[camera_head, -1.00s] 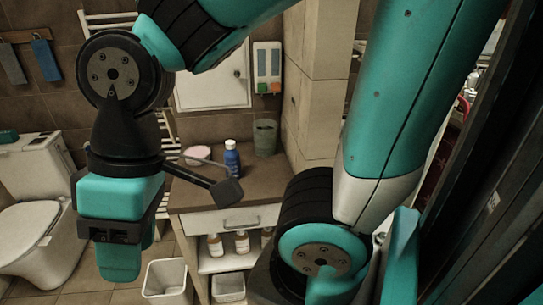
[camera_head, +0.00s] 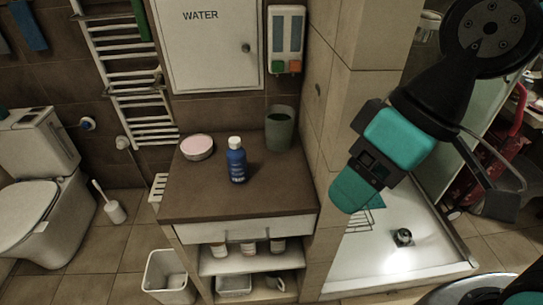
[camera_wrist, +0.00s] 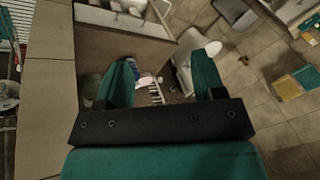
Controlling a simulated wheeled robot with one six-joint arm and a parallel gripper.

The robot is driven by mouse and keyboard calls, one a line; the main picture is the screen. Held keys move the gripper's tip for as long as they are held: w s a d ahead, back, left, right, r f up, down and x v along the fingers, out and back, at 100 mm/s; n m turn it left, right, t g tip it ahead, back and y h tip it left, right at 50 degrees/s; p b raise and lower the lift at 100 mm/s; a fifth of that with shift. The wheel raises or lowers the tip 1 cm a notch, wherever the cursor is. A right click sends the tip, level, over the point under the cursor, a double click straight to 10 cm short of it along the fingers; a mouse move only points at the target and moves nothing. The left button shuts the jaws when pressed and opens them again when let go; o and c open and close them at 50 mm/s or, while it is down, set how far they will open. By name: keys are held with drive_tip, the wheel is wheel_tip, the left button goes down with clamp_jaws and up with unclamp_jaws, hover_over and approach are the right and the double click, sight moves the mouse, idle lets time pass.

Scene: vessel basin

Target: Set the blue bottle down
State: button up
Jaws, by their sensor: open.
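The blue bottle (camera_head: 237,163) with a white cap stands upright on the brown top of the cabinet (camera_head: 190,203) in the head view. My gripper (camera_wrist: 163,82) is open in the wrist view, its two green fingers apart with nothing held between them. In the head view my gripper (camera_head: 345,195) is off to the right of the cabinet, well apart from the bottle. A small blue and white patch shows by the left finger in the wrist view, too small to tell clearly.
A pink-topped round dish (camera_head: 197,147) and a grey-green cup (camera_head: 279,128) stand behind the bottle. The front of the cabinet top is clear. A tiled wall edge (camera_head: 336,130) rises to the cabinet's right, beside a shower tray (camera_head: 390,262). A bin (camera_head: 168,277) stands at front left.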

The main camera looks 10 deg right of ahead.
drive_tip(key=w+a+f+n+t+y+b, duration=0.1)
drive_tip(key=w+a+f+t+y+b, duration=0.3)
drive_tip(key=w+f+b, duration=0.45)
drive_tip(key=m+t+y+b, duration=0.1)
drive_tip(key=t+y+b, duration=0.1)
drive_tip(key=t+b, duration=1.2)
approach(239, 145)
drive_tip(key=w+r+g+p, duration=0.1)
drive_tip(key=w+a+r+g+p, duration=0.1)
drive_tip(key=w, duration=0.1)
drive_tip(key=w+a+r+g+p, duration=0.1)
drive_tip(key=shift+w+a+r+g, duration=0.2)
drive_tip(key=shift+w+g, duration=0.1)
drive_tip(key=shift+g, duration=0.1)
drive_tip(key=shift+f+p+x, duration=0.15)
drive_tip(key=shift+p+x, duration=0.65)
drive_tip(key=shift+x, duration=0.75)
drive_tip(key=shift+f+p+x, duration=0.1)
drive_tip(key=shift+p+x, duration=0.65)
drive_tip(key=shift+x, duration=0.8)
drive_tip(key=shift+c, duration=0.4)
clamp_jaws()
